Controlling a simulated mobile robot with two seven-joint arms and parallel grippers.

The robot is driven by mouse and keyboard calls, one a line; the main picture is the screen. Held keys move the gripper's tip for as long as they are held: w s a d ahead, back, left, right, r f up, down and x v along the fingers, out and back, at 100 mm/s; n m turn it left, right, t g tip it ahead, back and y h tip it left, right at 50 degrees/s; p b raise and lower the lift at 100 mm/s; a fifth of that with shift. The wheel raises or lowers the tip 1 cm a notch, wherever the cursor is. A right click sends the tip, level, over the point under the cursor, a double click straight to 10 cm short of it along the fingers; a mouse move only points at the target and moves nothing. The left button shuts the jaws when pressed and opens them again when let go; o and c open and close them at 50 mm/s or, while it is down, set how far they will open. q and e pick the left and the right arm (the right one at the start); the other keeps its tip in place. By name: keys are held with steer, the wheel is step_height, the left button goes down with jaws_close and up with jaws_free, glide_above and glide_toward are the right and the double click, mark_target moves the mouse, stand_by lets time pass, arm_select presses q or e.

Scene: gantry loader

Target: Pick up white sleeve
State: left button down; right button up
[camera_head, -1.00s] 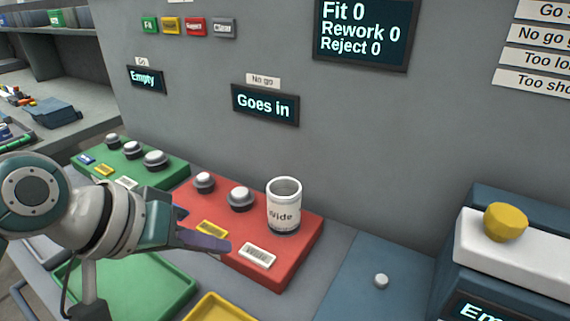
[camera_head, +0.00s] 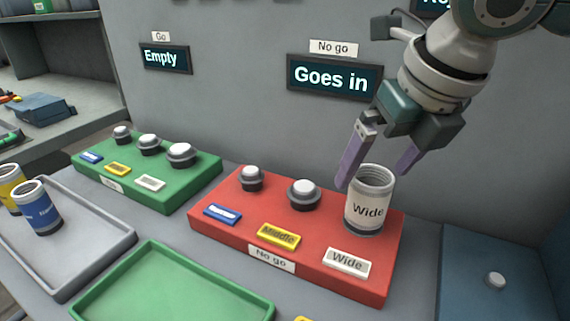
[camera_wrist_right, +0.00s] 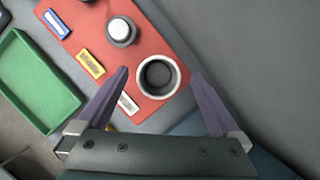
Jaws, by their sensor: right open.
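The white sleeve (camera_head: 369,203), labelled "Wide", stands upright at the wide position of the red no-go block (camera_head: 330,275). In the right wrist view the sleeve (camera_wrist_right: 158,76) shows from above as an open ring with a dark inside. My right gripper (camera_head: 374,178) is open, with its two purple fingers on either side of the sleeve's top. In the right wrist view the fingers of this gripper (camera_wrist_right: 158,74) are spread apart, with gaps to the sleeve on both sides. My left gripper is not in view.
The red block also bears two bare plugs (camera_head: 304,193). A green block (camera_head: 150,190) with several plugs stands to the left. A grey tray (camera_head: 100,220) holds a blue sleeve (camera_head: 38,206) and a yellow one (camera_head: 12,188). A green tray (camera_head: 170,290) lies in front. The wall display (camera_head: 334,77) reads "Goes in".

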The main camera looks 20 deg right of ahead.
mark_target(363, 196)
steer(key=x, duration=0.4)
steer(key=b+x, duration=0.1)
steer(key=x, duration=0.1)
steer(key=shift+s+a+f, duration=0.1)
steer(key=shift+s+f, duration=0.15)
steer(key=shift+f, duration=0.15)
jaws_close()
stand_by(0.4)
steer(key=shift+r, duration=0.1)
